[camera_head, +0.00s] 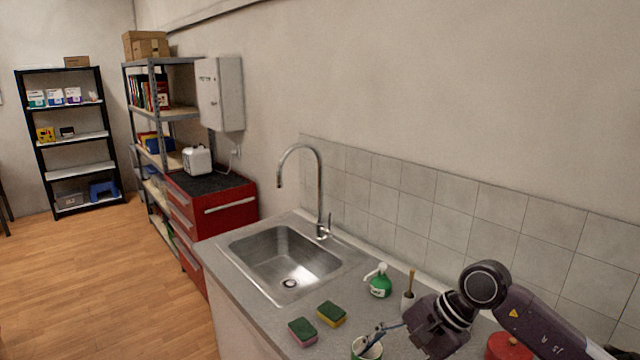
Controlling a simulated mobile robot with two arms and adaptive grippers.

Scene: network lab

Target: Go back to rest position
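My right gripper (388,332) comes in from the lower right, over the front of the counter. Its thin tips point left, at the rim of a small white and green cup (367,350). A thin bluish shape shows at the cup's mouth; I cannot tell whether it is part of the gripper or something in the cup. I cannot tell whether the fingers are open or shut. My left gripper is not in view.
The grey counter (236,248) holds a steel sink (285,262) with a tall faucet (320,190). Two sponges (302,331) (331,314), a green bottle (380,284), a white brush holder (407,301) and a red object (508,347) stand near my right arm. Wooden floor (80,290) is clear at left.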

